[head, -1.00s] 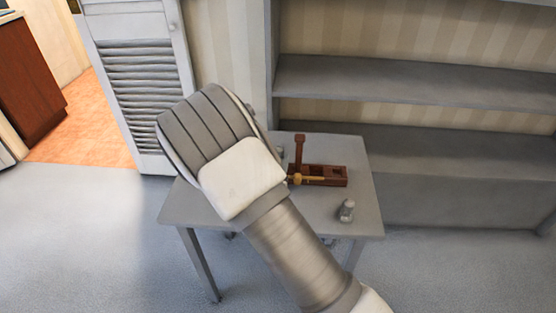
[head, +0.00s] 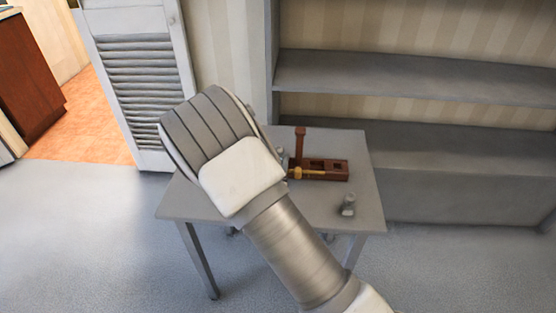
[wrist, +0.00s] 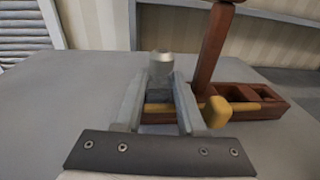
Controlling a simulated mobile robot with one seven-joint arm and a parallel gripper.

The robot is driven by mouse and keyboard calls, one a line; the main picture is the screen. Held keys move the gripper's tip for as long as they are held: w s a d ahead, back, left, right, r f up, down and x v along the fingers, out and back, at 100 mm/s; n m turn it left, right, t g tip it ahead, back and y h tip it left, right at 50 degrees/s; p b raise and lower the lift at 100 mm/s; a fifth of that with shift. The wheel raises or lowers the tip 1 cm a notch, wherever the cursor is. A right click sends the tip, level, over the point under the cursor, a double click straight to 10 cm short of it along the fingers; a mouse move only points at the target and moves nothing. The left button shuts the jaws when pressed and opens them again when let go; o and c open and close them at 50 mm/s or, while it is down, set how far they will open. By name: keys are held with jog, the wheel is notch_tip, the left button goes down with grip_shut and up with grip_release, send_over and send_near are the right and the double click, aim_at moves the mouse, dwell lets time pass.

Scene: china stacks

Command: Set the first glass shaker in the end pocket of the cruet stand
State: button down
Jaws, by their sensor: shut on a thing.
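The first glass shaker (wrist: 160,66), grey with a paler top, is upright between the fingertips of my gripper (wrist: 162,88) in the wrist view. My gripper is shut on it. The red-brown cruet stand (wrist: 276,105) is just right of the fingers, with a tall post and open square pockets; its left end is partly hidden by the right finger. In the head view the stand (head: 338,171) is on the table, and my arm hides the gripper. A small grey piece, likely the held shaker (head: 281,153), shows left of the post. I cannot tell its height above the table.
A yellow knobbed rod (wrist: 216,112) lies along the stand's front, passing behind my fingers. Shelves (head: 410,90) rise behind. The table's left part is clear.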

jog(key=shift+f, duration=0.35)
jog(key=shift+c, duration=2.1)
grip_release()
jog(key=s+a+r+p, duration=0.1)
jog(key=s+a+p, duration=0.1)
jog(key=s, duration=1.5)
jog(key=shift+r+p, duration=0.3)
jog(key=shift+p, duration=0.4)
jog(key=shift+s+a, duration=0.1)
